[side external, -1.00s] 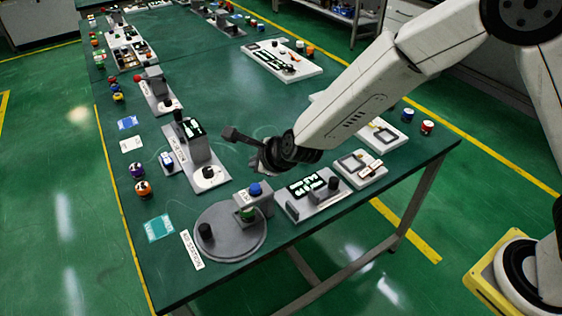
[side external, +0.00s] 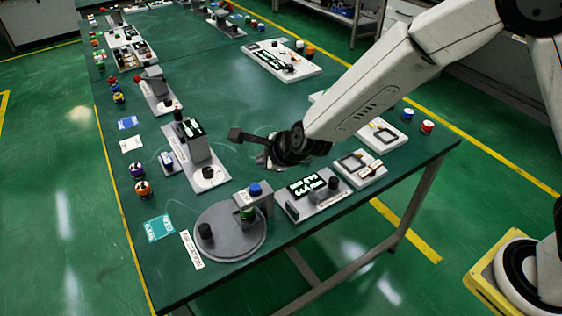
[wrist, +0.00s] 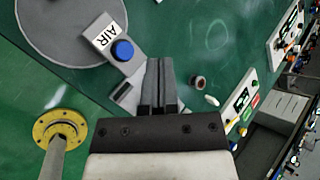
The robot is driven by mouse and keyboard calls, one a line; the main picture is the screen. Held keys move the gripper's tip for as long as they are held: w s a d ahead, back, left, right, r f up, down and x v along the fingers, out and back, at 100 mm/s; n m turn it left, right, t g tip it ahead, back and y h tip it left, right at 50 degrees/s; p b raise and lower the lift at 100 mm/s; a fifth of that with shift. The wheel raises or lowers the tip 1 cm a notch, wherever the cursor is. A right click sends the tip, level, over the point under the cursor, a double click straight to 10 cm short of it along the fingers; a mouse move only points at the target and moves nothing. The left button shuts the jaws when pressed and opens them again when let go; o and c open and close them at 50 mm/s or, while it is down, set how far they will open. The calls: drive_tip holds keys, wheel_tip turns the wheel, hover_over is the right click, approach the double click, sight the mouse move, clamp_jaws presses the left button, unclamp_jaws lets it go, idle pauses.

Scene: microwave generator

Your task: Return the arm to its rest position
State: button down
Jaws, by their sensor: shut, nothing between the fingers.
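My gripper (side external: 265,161) hangs above the green table (side external: 262,105), clear of the devices in the side external view. In the wrist view my gripper (wrist: 159,62) shows its two dark fingers together with nothing between them. Below it stands a device with a round grey plate (side external: 232,240) and a block with a blue button (side external: 255,189). The wrist view shows this blue button (wrist: 122,50) beside an AIR label, left of the fingers.
A grey device with a lit display (side external: 308,185) stands near the right table edge. A tall grey device (side external: 193,143) stands left of my gripper. The table's middle is mostly free.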

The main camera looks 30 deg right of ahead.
drive_tip(key=s+d+r+n+g+h, duration=0.2)
drive_tip(key=s+d+n+g, duration=0.4)
drive_tip(key=s+d+n, duration=1.4)
drive_tip(key=d+n, duration=0.1)
drive_tip(key=n, duration=0.2)
drive_tip(key=shift+s+d, duration=0.25)
drive_tip(key=shift+d, duration=0.1)
